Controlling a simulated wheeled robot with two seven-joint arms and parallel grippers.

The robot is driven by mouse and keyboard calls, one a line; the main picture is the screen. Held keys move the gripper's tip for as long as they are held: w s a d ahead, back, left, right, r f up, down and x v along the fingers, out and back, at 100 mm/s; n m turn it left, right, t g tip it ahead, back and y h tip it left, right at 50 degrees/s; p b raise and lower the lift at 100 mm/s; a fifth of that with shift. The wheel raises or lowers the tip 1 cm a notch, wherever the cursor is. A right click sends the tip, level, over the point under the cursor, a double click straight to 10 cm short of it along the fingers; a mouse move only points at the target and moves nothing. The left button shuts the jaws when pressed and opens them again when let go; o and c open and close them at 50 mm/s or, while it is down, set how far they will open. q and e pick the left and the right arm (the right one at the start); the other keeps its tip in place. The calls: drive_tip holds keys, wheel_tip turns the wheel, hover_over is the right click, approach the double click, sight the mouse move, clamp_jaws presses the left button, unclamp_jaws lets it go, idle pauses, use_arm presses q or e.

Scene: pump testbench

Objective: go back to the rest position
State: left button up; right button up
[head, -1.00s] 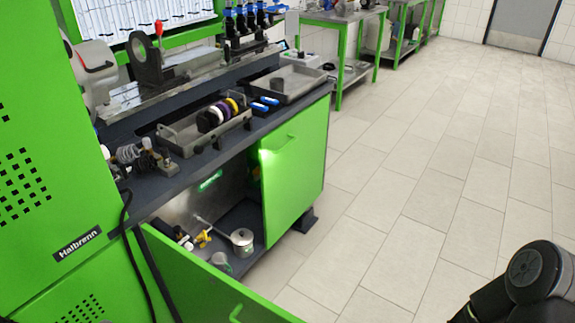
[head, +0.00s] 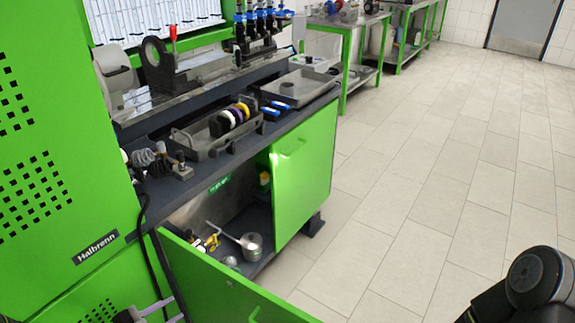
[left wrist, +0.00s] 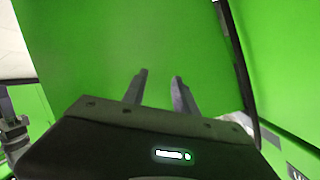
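My left gripper (head: 170,309) shows at the bottom left edge of the head view, in front of the green bench near the open cabinet door (head: 225,285). In the left wrist view its two dark fingers (left wrist: 157,82) stand apart with nothing between them, facing a plain green panel (left wrist: 100,45). Whether the fingers touch the panel I cannot tell. A black link of my right arm shows at the lower right of the head view; my right gripper is out of view.
A pot (head: 251,245) stands in the open cabinet. A dark cable (head: 146,250) hangs at the left. The tiled floor (head: 420,190) at right is clear.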

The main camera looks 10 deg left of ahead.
use_arm(q)
drive_tip(key=d+f+n+g+y+p, duration=0.25)
drive_tip(key=d+f+n+g, duration=0.25)
drive_tip(key=d+f+n, duration=0.65)
drive_tip(key=s+d+r+n+g, duration=0.1)
drive_tip(key=s+d+g, duration=0.2)
drive_tip(key=s+d, duration=0.3)
drive_tip(key=s+d+r+n+g+h+p, duration=0.1)
drive_tip(key=s+d+g, duration=0.2)
drive_tip(key=d, duration=1.1)
drive_tip(key=s, duration=0.2)
drive_tip(key=shift+s+d+r+g, duration=0.15)
drive_tip(key=shift+s+r+g, duration=0.2)
drive_tip(key=shift+g, duration=0.05)
drive_tip(key=shift+c, duration=0.4)
